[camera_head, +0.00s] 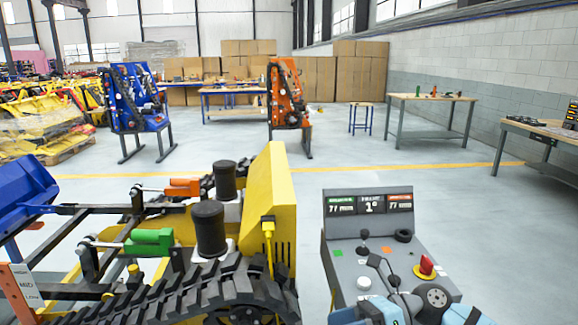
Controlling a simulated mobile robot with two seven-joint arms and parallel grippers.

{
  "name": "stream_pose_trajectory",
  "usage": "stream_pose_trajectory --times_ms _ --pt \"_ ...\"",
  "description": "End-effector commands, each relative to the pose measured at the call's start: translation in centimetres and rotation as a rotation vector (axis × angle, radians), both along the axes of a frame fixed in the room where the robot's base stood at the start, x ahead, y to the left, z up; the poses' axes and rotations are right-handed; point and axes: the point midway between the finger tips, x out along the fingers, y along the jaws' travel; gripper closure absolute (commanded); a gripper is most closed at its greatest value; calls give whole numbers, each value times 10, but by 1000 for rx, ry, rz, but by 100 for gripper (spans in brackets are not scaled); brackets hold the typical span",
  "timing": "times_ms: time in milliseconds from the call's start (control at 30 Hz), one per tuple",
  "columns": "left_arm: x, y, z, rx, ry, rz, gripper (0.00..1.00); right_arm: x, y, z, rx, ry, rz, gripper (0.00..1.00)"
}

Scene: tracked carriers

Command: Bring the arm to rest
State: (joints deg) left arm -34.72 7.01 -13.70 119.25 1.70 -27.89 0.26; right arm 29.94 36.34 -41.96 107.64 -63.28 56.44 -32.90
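My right arm comes in at the bottom right with blue and grey links. Its dark gripper (385,268) is over the grey control console (335,268), close above the panel face. Its fingers are small and partly merge with the dark controls, so I cannot tell whether they are open or touch anything. The console has a display (370,203), a black lever (364,237), a black ring-shaped part (403,235), a red knob (426,266) on a yellow base and a pale round button (364,283). My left gripper is not in view.
A yellow tracked carrier (268,195) with a black track (190,295) stands close on the left. Blue (135,95) and orange (286,92) machine units stand behind it. Workbenches (432,97) are at the right. The grey floor between is clear.

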Motion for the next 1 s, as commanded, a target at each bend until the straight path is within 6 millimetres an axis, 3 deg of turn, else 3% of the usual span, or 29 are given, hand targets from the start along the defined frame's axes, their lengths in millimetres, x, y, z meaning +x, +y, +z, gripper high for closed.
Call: stream_pose_trajectory --times_ms 33,167,267,367,567,700,967,1000 --pt "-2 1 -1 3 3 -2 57 -8 12 -2 117 123 -62 26" --pt "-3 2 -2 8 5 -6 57 -11 20 -1 395 457 -244 26" --pt "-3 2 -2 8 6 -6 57 -9 14 -13 588 739 -392 26" --pt "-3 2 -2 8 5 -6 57 -8 -2 -38 765 1035 -550 26" --pt "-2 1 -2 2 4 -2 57 -31 -45 -123 1069 1644 -875 26" --pt "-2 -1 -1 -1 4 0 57 -67 -67 -182 1214 1991 -1065 26" --pt "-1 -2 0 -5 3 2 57 -146 -87 -259 1382 2461 -1333 26" --pt "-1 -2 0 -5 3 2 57 -160 -89 -268 -1354 -2439 1325 26"
